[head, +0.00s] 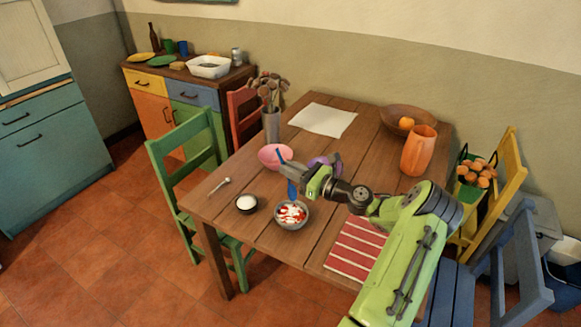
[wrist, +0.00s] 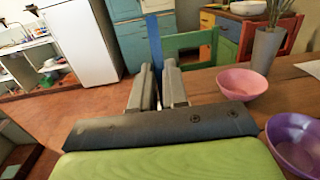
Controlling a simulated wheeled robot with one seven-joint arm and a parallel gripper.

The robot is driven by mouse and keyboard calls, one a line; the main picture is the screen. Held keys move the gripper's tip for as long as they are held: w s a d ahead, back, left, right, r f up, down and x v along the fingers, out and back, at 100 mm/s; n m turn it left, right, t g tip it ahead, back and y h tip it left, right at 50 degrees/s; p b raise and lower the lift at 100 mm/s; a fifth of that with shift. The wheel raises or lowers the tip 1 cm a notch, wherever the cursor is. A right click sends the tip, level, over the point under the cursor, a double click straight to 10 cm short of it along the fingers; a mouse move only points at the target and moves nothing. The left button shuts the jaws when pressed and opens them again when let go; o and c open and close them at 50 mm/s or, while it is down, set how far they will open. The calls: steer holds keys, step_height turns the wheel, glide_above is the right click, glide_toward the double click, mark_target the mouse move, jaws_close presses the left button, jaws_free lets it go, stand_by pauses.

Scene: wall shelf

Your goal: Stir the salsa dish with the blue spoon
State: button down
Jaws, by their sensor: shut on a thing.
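The salsa dish (head: 290,225) is a small grey bowl with red and white food in it, near the table's front edge in the head view. My gripper (head: 287,170) is above and behind it, shut on the blue spoon (head: 292,191). The spoon is held upright, its blue lower end hanging down to the dish's back rim; I cannot tell whether it touches the food. In the wrist view the blue spoon (wrist: 153,40) rises between the fingers of my gripper (wrist: 158,75). The dish is out of the wrist view.
A pink bowl (head: 275,156) and a purple bowl (wrist: 297,140) stand close by my gripper. A striped red mat (head: 352,250) lies right. A small spoon (head: 220,185) lies left, with bare wood around it.

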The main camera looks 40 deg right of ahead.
mark_target(292, 194)
steer(key=f, duration=0.1)
steer(key=w+f+b, duration=0.1)
steer(key=f, duration=0.1)
steer(key=f+b, duration=0.1)
steer(key=f, duration=0.1)
steer(key=shift+w+a, duration=0.2)
steer(key=shift+a, duration=0.05)
steer(key=shift+s+d+f+b, duration=0.1)
steer(key=shift+s+f+b, duration=0.2)
steer(key=shift+f, duration=0.4)
steer(key=shift+s+d+f+b, duration=0.1)
steer(key=shift+s+f+b, duration=0.2)
steer(key=shift+f, duration=0.4)
steer(key=shift+s+d+f+b, duration=0.1)
steer(key=shift+s+f+b, duration=0.2)
steer(key=shift+f, duration=0.4)
steer(key=shift+w, duration=0.1)
steer(key=shift+w+a, duration=0.1)
steer(key=shift+w, duration=0.05)
